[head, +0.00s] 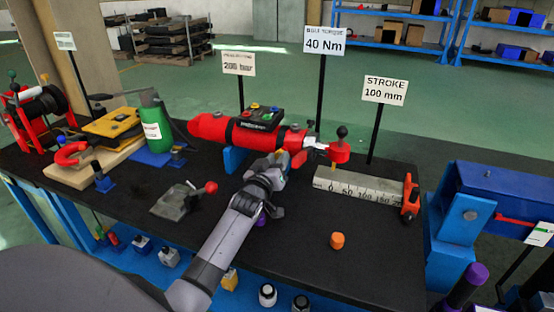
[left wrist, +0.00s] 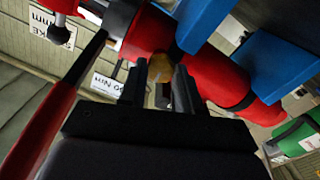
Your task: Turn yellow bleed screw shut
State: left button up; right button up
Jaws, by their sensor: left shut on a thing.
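The red cylinder (head: 215,128) lies along the black table on blue supports, with a black control box on top. It also shows upside down in the left wrist view (left wrist: 205,75). The yellow bleed screw (left wrist: 160,66) is on its side in the left wrist view, between my fingertips. My left gripper (head: 280,161) reaches the near side of the cylinder by its rod end. In the left wrist view its two dark fingers (left wrist: 157,82) are shut on the yellow screw. In the head view the gripper mostly hides the screw. My right gripper is not in view.
A ruler block (head: 355,186) with a stroke sign stands right of the cylinder. An orange nut (head: 337,240) lies at the front. A grey plate with a red-knobbed lever (head: 183,198) and a green bottle (head: 153,123) are to the left. The front middle of the table is mostly clear.

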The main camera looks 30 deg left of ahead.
pick_arm(q)
jog(key=shift+m, duration=0.7)
jog(key=o, duration=1.1)
jog(key=shift+c, duration=0.2)
jog(key=v, duration=0.7)
jog(key=shift+s, duration=0.15)
